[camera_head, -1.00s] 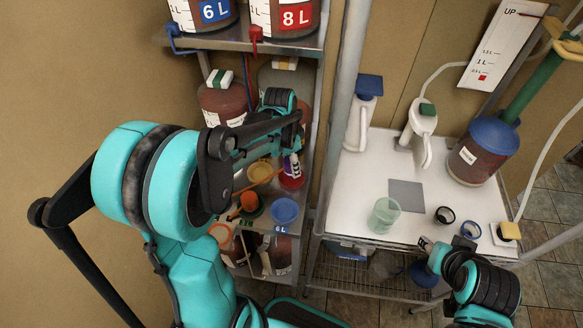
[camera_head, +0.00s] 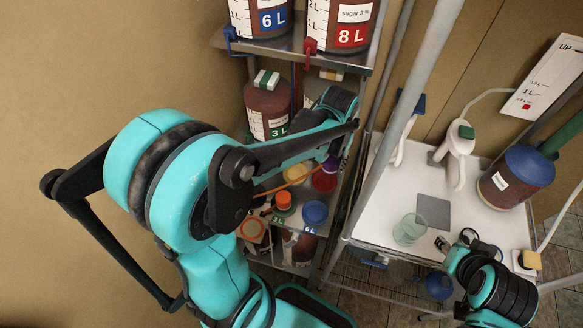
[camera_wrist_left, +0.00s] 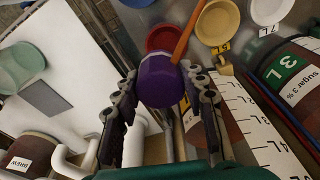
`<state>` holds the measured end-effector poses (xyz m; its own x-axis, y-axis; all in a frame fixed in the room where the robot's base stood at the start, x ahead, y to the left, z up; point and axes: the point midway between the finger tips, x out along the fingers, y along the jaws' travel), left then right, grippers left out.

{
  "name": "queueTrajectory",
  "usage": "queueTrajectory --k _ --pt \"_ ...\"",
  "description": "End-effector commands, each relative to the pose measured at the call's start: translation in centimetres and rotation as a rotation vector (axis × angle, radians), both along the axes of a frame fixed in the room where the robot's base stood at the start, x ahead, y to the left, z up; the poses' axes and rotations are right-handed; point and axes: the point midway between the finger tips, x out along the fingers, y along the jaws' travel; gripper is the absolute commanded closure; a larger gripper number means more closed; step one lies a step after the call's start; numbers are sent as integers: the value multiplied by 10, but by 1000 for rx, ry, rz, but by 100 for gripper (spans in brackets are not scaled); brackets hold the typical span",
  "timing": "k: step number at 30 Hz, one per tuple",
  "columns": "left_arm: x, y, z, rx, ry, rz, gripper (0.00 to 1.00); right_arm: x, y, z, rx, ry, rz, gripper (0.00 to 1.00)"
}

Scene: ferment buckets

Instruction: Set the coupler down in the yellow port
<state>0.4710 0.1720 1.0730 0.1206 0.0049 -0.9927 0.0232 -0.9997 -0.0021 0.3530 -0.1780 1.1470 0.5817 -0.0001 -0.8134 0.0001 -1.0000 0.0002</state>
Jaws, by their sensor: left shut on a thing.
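My left gripper (camera_wrist_left: 160,95) is shut on a purple coupler (camera_wrist_left: 162,80), with one finger on each side of it. An orange rod or hose (camera_wrist_left: 183,35) runs up from beside the coupler; whether they are joined I cannot tell. The yellow port (camera_wrist_left: 217,22) is a round dish up and right of the coupler in the left wrist view. In the head view the yellow port (camera_head: 296,174) lies left of the coupler (camera_head: 331,163), which my left arm partly hides. My right gripper (camera_head: 442,243) is near the white table's front edge; its jaws are unclear.
A shelf post (camera_head: 385,145) stands right of the ports. A brown 3 L bucket (camera_head: 267,105) stands behind them. A green cup (camera_head: 409,229) stands on the white table (camera_head: 385,200).

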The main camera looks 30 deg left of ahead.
Motion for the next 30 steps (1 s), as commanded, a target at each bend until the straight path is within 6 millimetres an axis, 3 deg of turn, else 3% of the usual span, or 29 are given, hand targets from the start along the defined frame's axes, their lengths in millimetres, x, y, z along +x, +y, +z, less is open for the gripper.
queueTrajectory --k 15,22,30 --pt "-7 103 -64 -1 0 15 92 0 0 -22 0 0 0 60" --pt "-8 113 -75 0 0 10 92 0 0 -25 0 0 0 60" --pt "-8 113 -110 0 -1 10 92 0 0 -36 0 0 0 60"
